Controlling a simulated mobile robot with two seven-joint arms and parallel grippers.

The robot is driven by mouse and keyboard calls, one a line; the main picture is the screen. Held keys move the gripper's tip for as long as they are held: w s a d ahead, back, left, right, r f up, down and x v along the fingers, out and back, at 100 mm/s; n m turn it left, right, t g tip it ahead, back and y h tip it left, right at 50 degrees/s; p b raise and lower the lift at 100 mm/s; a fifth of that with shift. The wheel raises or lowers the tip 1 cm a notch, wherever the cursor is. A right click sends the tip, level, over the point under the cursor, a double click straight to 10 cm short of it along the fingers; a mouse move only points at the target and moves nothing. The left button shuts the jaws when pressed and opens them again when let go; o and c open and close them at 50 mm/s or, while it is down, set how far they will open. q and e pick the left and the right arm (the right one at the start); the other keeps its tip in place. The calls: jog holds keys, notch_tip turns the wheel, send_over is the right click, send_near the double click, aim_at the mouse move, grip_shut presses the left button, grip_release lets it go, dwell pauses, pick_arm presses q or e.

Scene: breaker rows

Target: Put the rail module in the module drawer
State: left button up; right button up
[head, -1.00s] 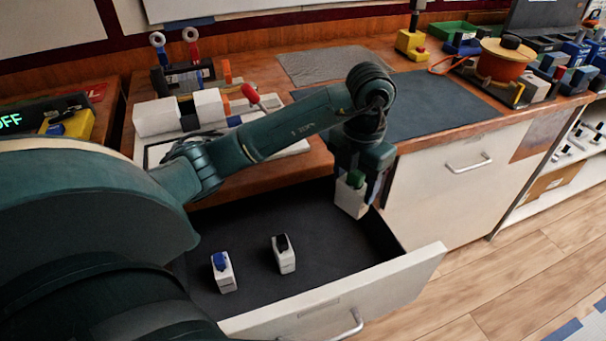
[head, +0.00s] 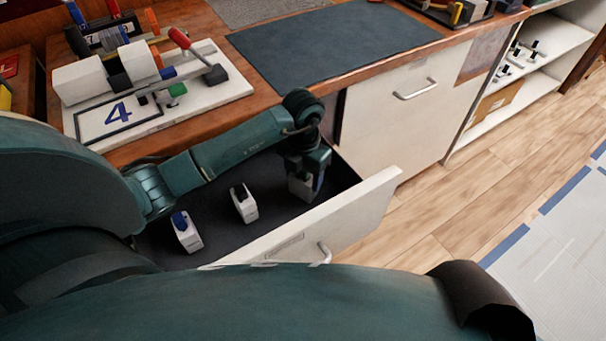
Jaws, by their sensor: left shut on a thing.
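My left gripper (head: 308,176) reaches down into the right part of the open module drawer (head: 345,214). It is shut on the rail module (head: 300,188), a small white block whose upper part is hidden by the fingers. The module is inside the drawer's walls, near its front panel. I cannot tell whether it touches the dark drawer floor. My right gripper is not in view.
A white module with a blue switch (head: 186,232) and one with a black switch (head: 243,203) stand in the drawer, left of my gripper. A closed cabinet (head: 395,125) is to the right.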

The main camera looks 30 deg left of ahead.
pick_arm(q)
jog(key=shift+f, duration=0.3)
jog(key=o, duration=1)
jog(key=shift+o, duration=0.2)
notch_tip(320, 180, up, 11)
jog(key=shift+r+p, duration=0.15)
jog(key=shift+p, duration=0.25)
jog(key=shift+r, duration=0.5)
